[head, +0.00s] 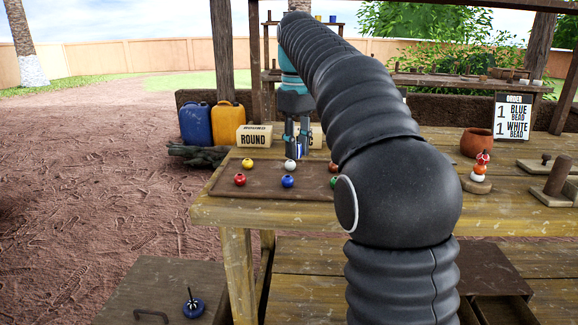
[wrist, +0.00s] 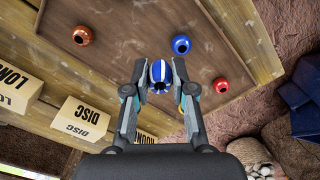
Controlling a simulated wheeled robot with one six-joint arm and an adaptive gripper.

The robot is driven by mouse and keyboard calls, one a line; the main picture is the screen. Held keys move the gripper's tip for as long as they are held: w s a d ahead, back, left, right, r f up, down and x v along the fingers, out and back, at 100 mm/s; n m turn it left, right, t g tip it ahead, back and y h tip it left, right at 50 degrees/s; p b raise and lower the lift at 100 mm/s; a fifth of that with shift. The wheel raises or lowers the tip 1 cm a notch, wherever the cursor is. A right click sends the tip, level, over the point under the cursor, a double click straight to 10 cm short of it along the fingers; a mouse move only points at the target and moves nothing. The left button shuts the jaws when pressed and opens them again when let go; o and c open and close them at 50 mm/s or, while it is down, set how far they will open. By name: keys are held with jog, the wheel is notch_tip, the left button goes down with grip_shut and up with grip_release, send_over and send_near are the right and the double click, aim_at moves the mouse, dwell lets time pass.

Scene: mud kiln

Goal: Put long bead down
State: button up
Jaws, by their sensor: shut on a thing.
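The long bead (wrist: 160,73) is blue with white stripes. In the wrist view it sits between the fingertips of my gripper (wrist: 160,86), which is shut on it. In the head view my gripper (head: 302,152) points down over the back of the bead tray (head: 262,187), and a small part of the bead shows blue and white between the fingers. I cannot tell whether the bead touches the surface below. In the wrist view a "LONG" sign (wrist: 13,88) and a "DISC" sign (wrist: 82,118) stand left of my gripper.
The tray holds round beads, among them yellow (head: 247,163), white (head: 290,165), red (head: 239,180) and blue (head: 288,181). A "ROUND" sign (head: 254,136) stands behind it. An order board (head: 513,117) and clay pot (head: 476,142) are at right. My arm hides the table's middle.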

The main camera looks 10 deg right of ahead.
aim_at(289, 166)
jog(key=shift+w+a+f, duration=0.35)
jog(key=shift+w+f, duration=0.1)
jog(key=shift+w, duration=0.15)
jog(key=shift+w+a+f, duration=0.3)
jog(key=shift+w+f, duration=0.1)
jog(key=shift+w, duration=0.2)
jog(key=shift+f+b, duration=0.6)
jog(key=shift+f, duration=1.4)
jog(key=shift+f, duration=0.15)
jog(key=o, duration=0.9)
notch_tip(289, 166, up, 12)
jog(key=p, duration=0.3)
jog(key=shift+s, duration=0.15)
